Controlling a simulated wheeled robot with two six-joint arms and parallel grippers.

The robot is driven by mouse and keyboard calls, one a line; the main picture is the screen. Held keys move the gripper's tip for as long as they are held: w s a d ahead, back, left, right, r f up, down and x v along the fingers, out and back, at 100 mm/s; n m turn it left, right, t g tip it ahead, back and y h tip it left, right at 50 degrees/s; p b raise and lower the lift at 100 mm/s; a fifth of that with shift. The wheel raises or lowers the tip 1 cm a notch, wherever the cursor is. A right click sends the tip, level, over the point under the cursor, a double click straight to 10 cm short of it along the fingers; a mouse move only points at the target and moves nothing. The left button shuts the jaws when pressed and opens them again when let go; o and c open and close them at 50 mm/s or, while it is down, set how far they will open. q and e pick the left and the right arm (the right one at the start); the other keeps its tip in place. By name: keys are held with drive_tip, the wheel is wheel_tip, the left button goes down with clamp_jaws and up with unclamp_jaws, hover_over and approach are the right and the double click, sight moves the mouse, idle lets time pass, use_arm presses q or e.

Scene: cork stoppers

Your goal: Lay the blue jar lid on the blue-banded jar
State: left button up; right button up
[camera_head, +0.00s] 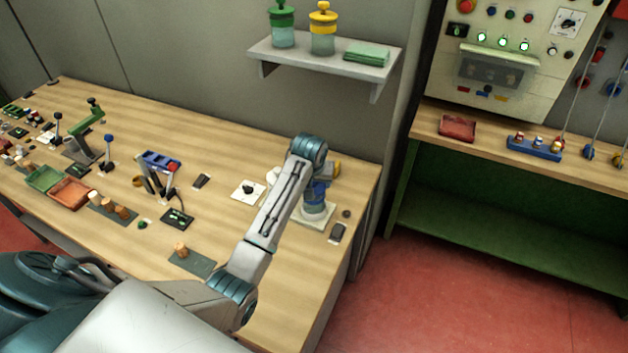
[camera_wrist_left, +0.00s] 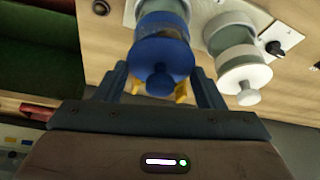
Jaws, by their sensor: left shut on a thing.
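The blue jar lid (camera_wrist_left: 163,62), with a round knob, is between the fingers of my left gripper (camera_wrist_left: 158,72) in the left wrist view. The gripper is shut on it. The blue-banded jar (camera_wrist_left: 160,8) is directly beyond the lid, in line with it. I cannot tell whether the lid touches the jar's rim. In the head view the blue-banded jar (camera_head: 315,193) stands on a pale base at the table's right end, and my left wrist hides much of the gripper and lid. My right gripper is not in view.
A jar with a white lid (camera_wrist_left: 243,77) stands close beside the blue-banded jar. A white switch plate (camera_head: 248,190) and a dark block (camera_head: 338,232) are nearby. A wall shelf (camera_head: 325,65) holds green-lidded and yellow-lidded jars. The table's right edge is close.

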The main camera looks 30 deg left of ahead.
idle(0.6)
use_arm(q)
drive_tip(key=shift+f, duration=0.25)
drive_tip(key=shift+f, duration=0.15)
idle(0.8)
drive_tip(key=o, duration=1)
drive_tip(key=shift+o, duration=0.2)
drive_tip(key=shift+r, duration=3.55)
